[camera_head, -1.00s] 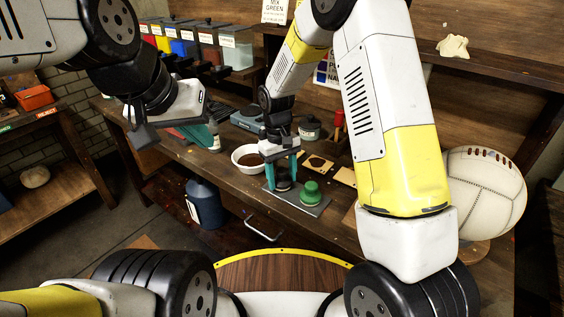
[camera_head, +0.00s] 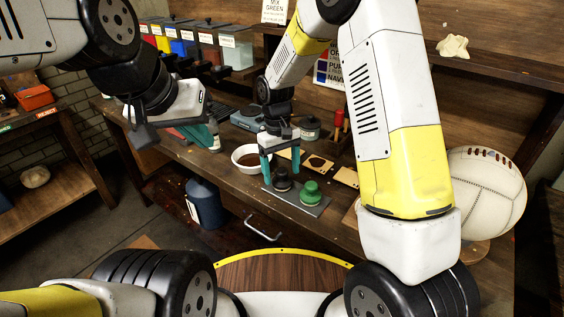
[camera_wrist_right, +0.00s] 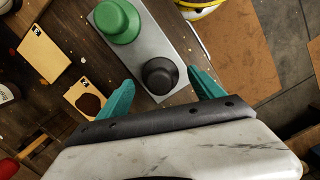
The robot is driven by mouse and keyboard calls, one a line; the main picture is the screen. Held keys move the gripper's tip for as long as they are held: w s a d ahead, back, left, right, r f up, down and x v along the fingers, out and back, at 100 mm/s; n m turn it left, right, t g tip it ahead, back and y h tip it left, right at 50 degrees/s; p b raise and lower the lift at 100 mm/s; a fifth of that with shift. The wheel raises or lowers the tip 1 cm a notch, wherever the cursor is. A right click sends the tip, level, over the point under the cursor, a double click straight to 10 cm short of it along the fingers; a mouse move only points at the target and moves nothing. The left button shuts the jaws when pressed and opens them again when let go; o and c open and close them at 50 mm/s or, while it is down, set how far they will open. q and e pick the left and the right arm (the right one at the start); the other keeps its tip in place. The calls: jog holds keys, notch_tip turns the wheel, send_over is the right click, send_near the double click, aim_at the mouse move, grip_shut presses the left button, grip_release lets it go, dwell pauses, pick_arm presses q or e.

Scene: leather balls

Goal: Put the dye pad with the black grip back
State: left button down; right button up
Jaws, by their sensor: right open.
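The dye pad with the black grip (camera_head: 281,182) stands upright on a grey plate (camera_head: 318,208) on the bench, beside the pad with the green grip (camera_head: 311,193). My right gripper (camera_head: 279,168) is open and empty, just above and behind the black grip. In the right wrist view the black grip (camera_wrist_right: 160,75) sits on the plate (camera_wrist_right: 178,38) between the spread teal fingers, apart from both. The green grip (camera_wrist_right: 117,20) is at the plate's other end. My left gripper (camera_head: 205,136) hangs over the bench's left part; its jaw opening is not clear.
A white bowl of brown dye (camera_head: 246,158) stands left of the right gripper. Sample cards (camera_head: 318,164) lie behind the plate, one with a brown spot. A pale stitched ball (camera_head: 486,195) stands at the right. A blue canister (camera_head: 203,203) is below the bench front.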

aim_at(280, 169)
jog(key=r, duration=0.6)
jog(key=w+r, duration=0.1)
jog(key=r, duration=0.2)
jog(key=shift+a+r, duration=0.15)
jog(key=shift+a, duration=0.15)
jog(key=s+d+r+m+t+y, duration=0.1)
jog(key=s+d+r+t, duration=0.1)
jog(key=s+d+r, duration=0.3)
jog(key=s+d+r+m+t+y, duration=0.1)
jog(key=s+d+r, duration=0.25)
jog(key=r, duration=0.35)
jog(key=s+d+r+m+t, duration=0.1)
jog(key=s+d+t, duration=0.1)
jog(key=s, duration=0.4)
jog(key=s+d+r+m+t+y, duration=0.1)
jog(key=s+d+r+m+t, duration=0.1)
jog(key=s+d, duration=0.2)
jog(key=shift+s+d, duration=0.25)
jog(key=shift+s, duration=0.95)
